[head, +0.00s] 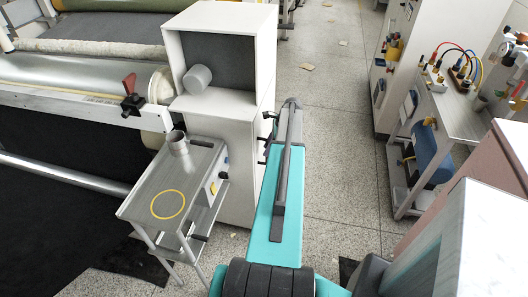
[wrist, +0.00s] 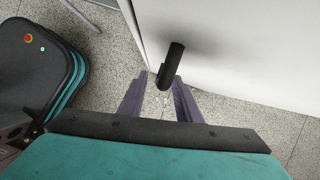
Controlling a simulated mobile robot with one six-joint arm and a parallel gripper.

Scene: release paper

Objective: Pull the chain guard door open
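The door appears as a plain white panel (wrist: 240,50) in the wrist view, with a short black bar handle (wrist: 173,60) near its edge. I take it to be on the white cabinet (head: 235,185) in the head view, where its face is turned away. My gripper (wrist: 161,80) is open, its two dark purple fingers pointing at the panel. The handle's near end lies between the fingertips; I cannot tell whether they touch it. In the head view my arm hides most of my gripper beside the cabinet's right side.
An open white box (head: 226,28) with a grey cylinder (head: 197,79) tops the cabinet. A metal side table (head: 150,185) with a metal cup stands left of it. Rollers lie at far left. A bench (head: 460,120) stands at right. Speckled floor (head: 335,120) between is mostly clear.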

